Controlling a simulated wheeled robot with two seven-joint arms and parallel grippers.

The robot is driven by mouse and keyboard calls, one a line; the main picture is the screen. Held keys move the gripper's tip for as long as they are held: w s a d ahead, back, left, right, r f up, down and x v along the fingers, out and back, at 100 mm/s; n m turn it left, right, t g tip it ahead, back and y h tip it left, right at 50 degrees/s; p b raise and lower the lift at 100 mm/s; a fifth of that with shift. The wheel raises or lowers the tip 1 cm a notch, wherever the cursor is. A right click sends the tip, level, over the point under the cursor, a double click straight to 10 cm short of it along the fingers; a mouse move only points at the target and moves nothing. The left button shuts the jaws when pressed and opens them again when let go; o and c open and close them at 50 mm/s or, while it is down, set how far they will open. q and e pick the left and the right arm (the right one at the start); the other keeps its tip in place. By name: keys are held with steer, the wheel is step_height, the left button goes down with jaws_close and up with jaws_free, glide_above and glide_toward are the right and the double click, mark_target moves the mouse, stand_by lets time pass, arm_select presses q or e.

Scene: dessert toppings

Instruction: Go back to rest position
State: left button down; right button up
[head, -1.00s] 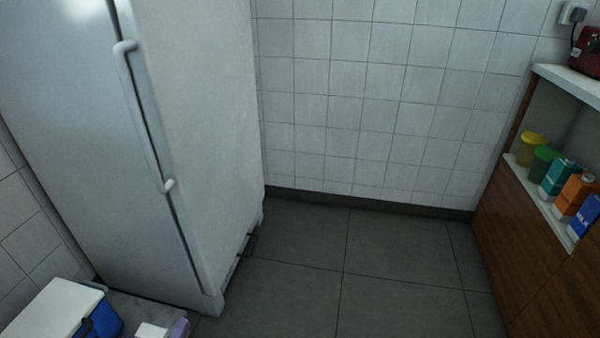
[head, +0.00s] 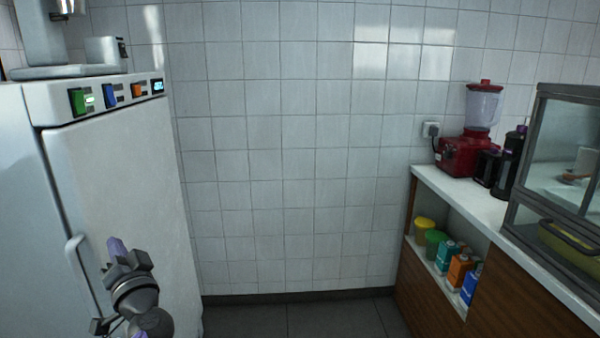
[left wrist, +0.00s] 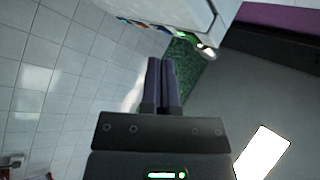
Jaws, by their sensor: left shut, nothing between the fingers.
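My left gripper (head: 117,246) is at the lower left of the head view, raised in front of the white fridge (head: 125,180) with its fingers pointing up. In the left wrist view the two fingers of the left gripper (left wrist: 161,62) lie side by side, shut with nothing between them. The fridge's top corner with coloured buttons also shows at the top of that view (left wrist: 185,12). My right gripper is not in view.
A counter (head: 455,190) runs along the right, bearing a red blender (head: 468,145) and a glass display case (head: 565,150). Cartons and tubs (head: 458,270) stand on its open shelf. A machine (head: 65,71) stands on the fridge. The floor (head: 290,318) between is clear.

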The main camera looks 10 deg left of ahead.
arm_select(q)
steer(key=w+d+f+m+t+h, duration=0.3)
steer(key=w+d+f+h, duration=0.3)
steer(key=d+h, duration=0.65)
steer(key=s+a+f+g+h, duration=0.1)
steer(key=s+f+g, duration=0.3)
steer(key=f, duration=0.8)
steer(key=s+f+g+h, duration=0.2)
steer(key=s+f, duration=0.5)
steer(key=f, duration=0.6)
steer(key=s+f+g, duration=0.4)
steer(key=s+f, duration=0.7)
steer(key=s, duration=0.1)
steer(key=s+d+f+g, duration=0.1)
steer(key=s+f+g, duration=0.1)
steer(key=s, duration=0.9)
steer(key=s+d+f+g, duration=0.1)
steer(key=s+f+g, duration=0.2)
steer(key=s, duration=0.9)
steer(key=s+d+f+g, duration=0.1)
steer(key=s+f+g, duration=0.2)
steer(key=s, duration=0.8)
steer(key=shift+s+d+f, duration=0.25)
steer(key=shift+s+f, duration=0.1)
steer(key=shift+f, duration=0.05)
